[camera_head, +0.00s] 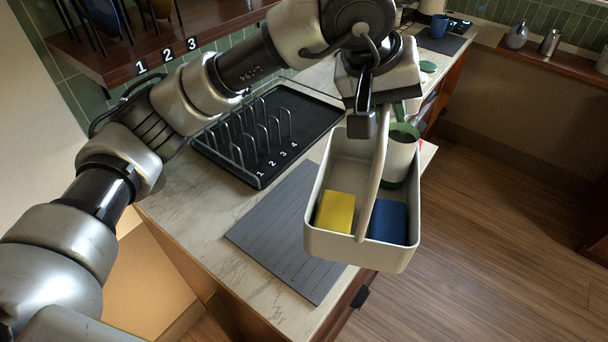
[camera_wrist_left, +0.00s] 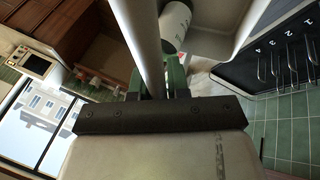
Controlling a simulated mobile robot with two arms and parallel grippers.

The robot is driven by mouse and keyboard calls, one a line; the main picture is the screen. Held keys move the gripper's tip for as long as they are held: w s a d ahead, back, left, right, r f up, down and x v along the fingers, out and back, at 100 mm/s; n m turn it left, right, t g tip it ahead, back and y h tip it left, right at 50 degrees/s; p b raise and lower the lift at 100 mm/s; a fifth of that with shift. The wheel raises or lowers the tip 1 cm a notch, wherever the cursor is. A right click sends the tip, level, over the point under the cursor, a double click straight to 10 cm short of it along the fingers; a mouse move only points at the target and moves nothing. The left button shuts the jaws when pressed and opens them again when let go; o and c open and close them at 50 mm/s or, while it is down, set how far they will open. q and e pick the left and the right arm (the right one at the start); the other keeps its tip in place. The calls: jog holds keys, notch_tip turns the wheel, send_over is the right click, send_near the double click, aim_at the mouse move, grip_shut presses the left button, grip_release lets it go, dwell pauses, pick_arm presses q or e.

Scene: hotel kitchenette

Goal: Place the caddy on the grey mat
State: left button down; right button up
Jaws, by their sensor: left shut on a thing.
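The light grey caddy (camera_head: 314,235) hangs in the air from my left gripper (camera_head: 378,118), which is shut on its tall handle (camera_head: 373,185). In the left wrist view the gripper (camera_wrist_left: 160,85) closes around the same handle (camera_wrist_left: 143,40). The caddy holds a yellow block (camera_head: 336,212), a blue block (camera_head: 388,221) and a white container (camera_head: 400,160) with green on top. The grey mat (camera_head: 285,232) lies on the counter, left of and below the caddy in the picture. The caddy covers part of the mat's right side. My right gripper is not in view.
A black tray with a wire rack (camera_head: 262,184), numbered 1 to 4, stands behind the mat. A wooden shelf (camera_head: 165,50) is above it. The counter's front edge (camera_head: 335,318) runs near the mat, with a drawer handle (camera_head: 361,297) below.

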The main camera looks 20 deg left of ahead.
pick_arm(q)
jog(key=shift+s+a, duration=0.1)
jog(key=shift+a, duration=0.25)
jog(key=a+f+p, duration=0.1)
jog(key=a+p, duration=0.1)
jog(key=p, duration=0.2)
send_over(325, 154)
jog(key=f, duration=0.2)
jog(key=s+f, duration=0.1)
jog(key=f, duration=0.1)
jog(key=f+p, duration=0.1)
jog(key=f, duration=0.1)
jog(key=a+f+p, duration=0.1)
jog(key=f, duration=0.2)
jog(key=shift+w+a, duration=0.15)
jog(key=shift+f, duration=0.1)
jog(key=c, duration=1.2)
grip_release()
jog(key=shift+o, duration=0.5)
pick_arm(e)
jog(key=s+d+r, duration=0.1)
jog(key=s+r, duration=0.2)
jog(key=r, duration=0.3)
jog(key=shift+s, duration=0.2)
